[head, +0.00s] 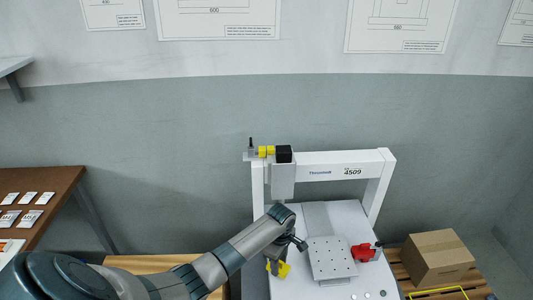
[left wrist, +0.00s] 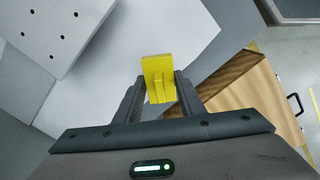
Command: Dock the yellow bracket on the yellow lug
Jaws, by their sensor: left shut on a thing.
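The yellow bracket (left wrist: 158,76) is between the two dark fingers of my left gripper (left wrist: 158,92) in the left wrist view. The gripper is shut on it, and its far end sticks out past the fingertips. In the head view the bracket (head: 285,269) shows near the left edge of the white machine bed, partly hidden by my left arm. A yellow part (head: 266,151) sits at the upper left of the gantry, beside a black block; I cannot tell whether it is the yellow lug. My right gripper is not in view.
The white gantry (head: 335,165) stands over the bed. A perforated plate (head: 331,258) and a red clamp-like part (head: 363,252) are right of my left gripper. A cardboard box (head: 438,257) is on a pallet at right. A wooden cabinet (left wrist: 245,90) shows in the left wrist view.

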